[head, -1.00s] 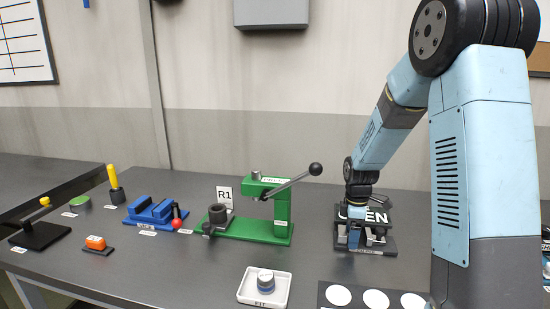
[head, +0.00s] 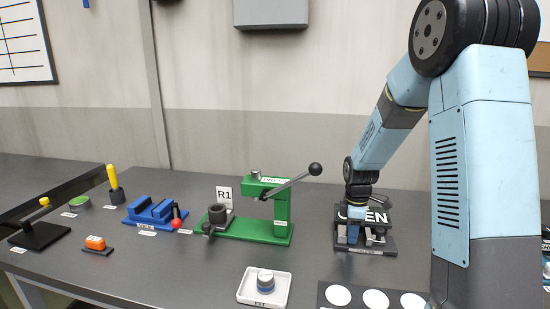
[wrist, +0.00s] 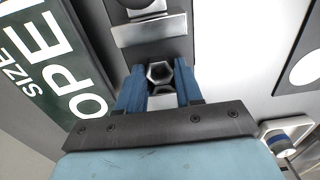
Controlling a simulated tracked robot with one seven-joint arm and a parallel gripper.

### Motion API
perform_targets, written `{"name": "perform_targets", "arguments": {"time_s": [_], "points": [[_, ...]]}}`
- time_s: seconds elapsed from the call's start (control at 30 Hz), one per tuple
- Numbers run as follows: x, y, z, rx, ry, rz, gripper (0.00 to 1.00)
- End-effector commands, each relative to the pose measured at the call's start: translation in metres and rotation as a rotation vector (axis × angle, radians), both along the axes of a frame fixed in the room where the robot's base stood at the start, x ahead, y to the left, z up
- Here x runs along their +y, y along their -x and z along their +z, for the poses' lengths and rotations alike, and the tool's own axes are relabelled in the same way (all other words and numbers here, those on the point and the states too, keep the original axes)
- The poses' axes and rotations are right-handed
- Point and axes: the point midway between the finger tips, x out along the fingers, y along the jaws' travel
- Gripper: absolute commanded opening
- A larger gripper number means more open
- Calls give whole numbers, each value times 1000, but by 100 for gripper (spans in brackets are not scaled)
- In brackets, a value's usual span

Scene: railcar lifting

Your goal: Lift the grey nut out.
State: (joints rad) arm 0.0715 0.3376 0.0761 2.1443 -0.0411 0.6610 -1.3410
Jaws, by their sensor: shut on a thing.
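The grey nut (wrist: 159,73) is a hexagonal ring with a dark hole, seen between the blue fingertips in the wrist view. My gripper (wrist: 160,80) is shut on it, with one finger on each side. In the head view my gripper (head: 348,234) is low over a dark stand (head: 365,250) with an OPEN sign (head: 377,217) behind. The nut cannot be made out there. Whether it touches the stand is hidden.
A green press (head: 282,215) with a black-knobbed lever stands left of my gripper. A white tray (head: 283,290) holding a round grey-blue part (head: 265,281) is in front. A dark plate with white circles (head: 376,299) lies at the front. A blue vise (head: 150,213) is further left.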

Motion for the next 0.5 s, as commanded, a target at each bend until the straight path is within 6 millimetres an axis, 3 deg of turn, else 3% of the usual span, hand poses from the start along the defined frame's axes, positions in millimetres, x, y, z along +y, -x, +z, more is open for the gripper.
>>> {"name": "perform_targets", "arguments": {"time_s": [0.5], "points": [[0, 0, 13, -1, -1, 1, 11]]}}
